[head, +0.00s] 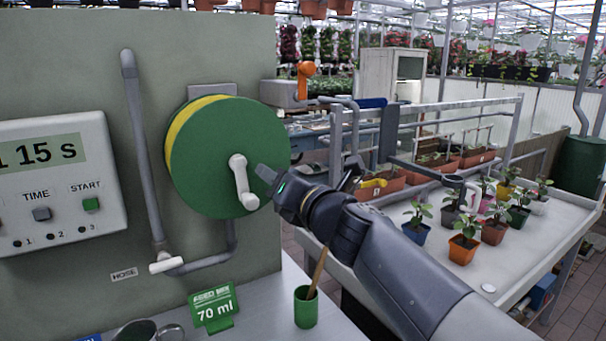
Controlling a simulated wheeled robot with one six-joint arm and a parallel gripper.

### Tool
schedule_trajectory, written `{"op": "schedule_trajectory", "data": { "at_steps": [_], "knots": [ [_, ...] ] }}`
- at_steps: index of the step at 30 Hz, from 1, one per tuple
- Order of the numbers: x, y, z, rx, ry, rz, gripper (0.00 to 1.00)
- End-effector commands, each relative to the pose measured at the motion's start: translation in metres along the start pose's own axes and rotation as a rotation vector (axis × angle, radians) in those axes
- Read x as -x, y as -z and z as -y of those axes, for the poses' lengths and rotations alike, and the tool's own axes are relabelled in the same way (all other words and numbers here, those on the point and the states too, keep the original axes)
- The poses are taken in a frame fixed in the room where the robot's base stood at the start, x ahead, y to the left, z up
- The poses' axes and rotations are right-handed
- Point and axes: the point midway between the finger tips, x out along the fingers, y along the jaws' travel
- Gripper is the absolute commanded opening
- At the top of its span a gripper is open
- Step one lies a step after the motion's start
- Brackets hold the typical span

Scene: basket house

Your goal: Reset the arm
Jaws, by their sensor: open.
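My gripper (273,182) is in the middle of the head view, at the end of my arm, which reaches in from the lower right. It is open and I see nothing held in it. Its fingertips are close to the white crank handle (244,185) on the green hose reel (205,150). I cannot tell whether they touch the handle. One finger is partly hidden by the gripper body.
A wall panel holds a timer box (60,170) reading 15 s and a grey hose pipe (142,150). Below are a green cup (306,311) with a stick, a 70 ml sign (213,308) and a metal mug (138,332). Right, a bench (500,262) carries several potted plants.

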Motion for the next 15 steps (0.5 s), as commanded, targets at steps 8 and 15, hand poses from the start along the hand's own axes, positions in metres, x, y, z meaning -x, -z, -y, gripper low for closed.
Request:
{"op": "schedule_trajectory", "data": {
  "at_steps": [8,15],
  "knots": [
    [-0.001,-0.026,-0.010,0.386,-0.004,-0.022,0.46],
    [-0.002,-0.035,-0.017,0.603,-0.007,-0.037,0.46]
  ]
}}
